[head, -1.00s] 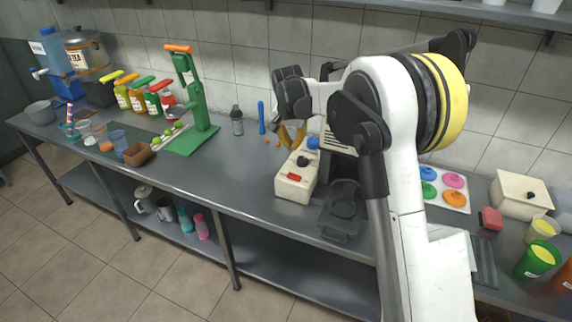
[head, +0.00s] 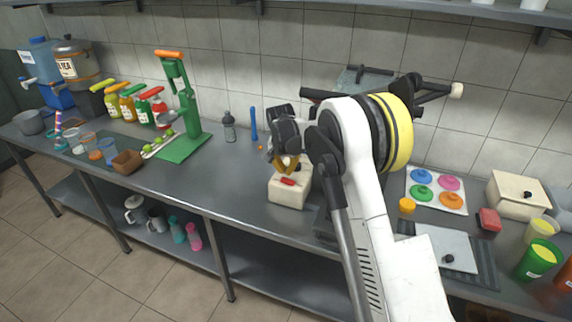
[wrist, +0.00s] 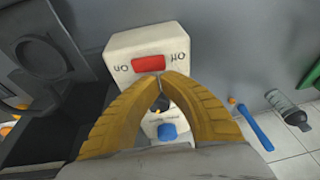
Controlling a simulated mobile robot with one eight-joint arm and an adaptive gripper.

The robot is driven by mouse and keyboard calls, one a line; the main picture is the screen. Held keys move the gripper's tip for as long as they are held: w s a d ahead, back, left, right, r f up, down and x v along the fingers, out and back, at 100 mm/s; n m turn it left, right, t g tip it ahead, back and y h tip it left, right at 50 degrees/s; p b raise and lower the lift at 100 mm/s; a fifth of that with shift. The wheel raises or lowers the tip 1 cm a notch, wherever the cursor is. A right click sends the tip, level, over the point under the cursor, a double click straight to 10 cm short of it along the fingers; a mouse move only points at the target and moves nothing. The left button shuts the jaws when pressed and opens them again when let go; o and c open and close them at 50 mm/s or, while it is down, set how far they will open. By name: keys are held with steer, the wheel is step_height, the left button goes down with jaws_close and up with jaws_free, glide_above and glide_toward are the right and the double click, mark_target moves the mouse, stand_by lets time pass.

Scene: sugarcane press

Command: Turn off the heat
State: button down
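The white control box (head: 287,194) sits on the steel counter. Its red switch (wrist: 149,63) lies between "On" and "Off" labels, which appear upside down in the wrist view. A black knob (wrist: 161,103) and a blue knob (wrist: 167,132) are farther along the box, the black one partly hidden by my fingers. My gripper (wrist: 163,76) is over the box with its yellow fingertips together, close to the red switch's edge. Nothing shows held between them. I cannot tell whether they touch the box. The dark burner (wrist: 40,55) stands beside the box, mostly behind my arm in the head view.
The green press (head: 183,115) is to the left. Colored lids (head: 421,177), a cream box (head: 520,195) and cups are to the right. Counter between press and box is clear.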

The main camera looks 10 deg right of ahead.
mark_target(283, 177)
steer(key=shift+w+a+f, duration=0.1)
steer(key=shift+a+f, duration=0.05)
steer(key=shift+f, duration=0.7)
steer(key=shift+w+a+f+g+h, duration=0.15)
steer(key=shift+a+f+g+h, duration=0.15)
steer(key=shift+f+g+h, duration=0.25)
steer(key=shift+w+g+h, duration=0.1)
steer(key=shift+g+h, duration=0.15)
steer(key=shift+h, duration=0.1)
steer(key=shift+d, duration=0.1)
steer(key=shift+d, duration=0.1)
steer(key=shift+s+d+r, duration=0.3)
steer(key=shift+s+d, duration=0.15)
steer(key=shift+s, duration=0.05)
